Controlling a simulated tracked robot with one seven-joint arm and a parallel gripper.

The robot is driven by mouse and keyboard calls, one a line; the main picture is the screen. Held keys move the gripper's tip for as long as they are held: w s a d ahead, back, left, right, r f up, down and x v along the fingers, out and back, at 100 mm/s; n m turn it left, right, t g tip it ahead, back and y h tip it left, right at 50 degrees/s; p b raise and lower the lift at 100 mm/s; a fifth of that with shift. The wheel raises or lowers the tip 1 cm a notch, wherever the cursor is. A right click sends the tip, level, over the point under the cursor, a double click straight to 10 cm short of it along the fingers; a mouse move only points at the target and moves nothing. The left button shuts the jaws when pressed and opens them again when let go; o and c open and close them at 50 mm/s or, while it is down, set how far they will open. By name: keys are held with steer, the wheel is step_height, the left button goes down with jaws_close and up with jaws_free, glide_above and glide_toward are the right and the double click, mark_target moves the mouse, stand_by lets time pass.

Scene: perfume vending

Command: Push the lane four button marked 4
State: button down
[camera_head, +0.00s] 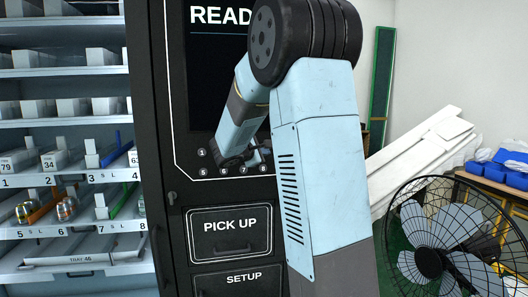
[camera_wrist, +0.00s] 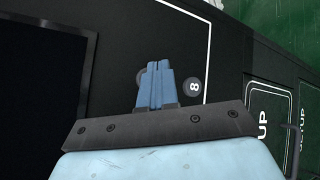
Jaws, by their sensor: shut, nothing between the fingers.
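My gripper (camera_head: 257,155) is at the keypad on the black vending machine front, with its fingers shut and empty. In the wrist view the blue fingers (camera_wrist: 158,66) lie together over the panel. A round button marked 8 (camera_wrist: 193,87) shows just right of them. A grey disc (camera_wrist: 140,77) peeks out from behind their left side, its marking hidden. In the head view, buttons 1 (camera_head: 202,153), 5 (camera_head: 203,172), 6 (camera_head: 223,171), 7 (camera_head: 243,170) and 8 (camera_head: 263,168) show. The number 4 is not readable; my gripper covers that corner. I cannot tell whether the fingertips touch the panel.
The display (camera_head: 215,70) reading READ is above the keypad, partly behind my arm. The PICK UP door (camera_head: 230,242) and SETUP panel (camera_head: 243,279) are below. Product shelves (camera_head: 65,123) stand left. A caged fan (camera_head: 450,240) and leaning white boards (camera_head: 418,150) are at right.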

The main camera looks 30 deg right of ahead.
steer(key=shift+w, duration=0.1)
steer(key=shift+w+d+r, duration=0.1)
steer(key=shift+w, duration=0.25)
steer(key=shift+w+d, duration=0.1)
steer(key=shift+w, duration=0.25)
stand_by(1.0)
stand_by(0.4)
steer(key=shift+s+a, duration=0.25)
steer(key=shift+s, duration=0.55)
steer(key=shift+s, duration=0.1)
steer(key=shift+s+a, duration=0.2)
steer(key=shift+s, duration=0.55)
steer(key=shift+s+a, duration=0.25)
steer(key=shift+s, duration=0.55)
steer(key=shift+s+a, duration=0.2)
steer(key=shift+s, duration=0.55)
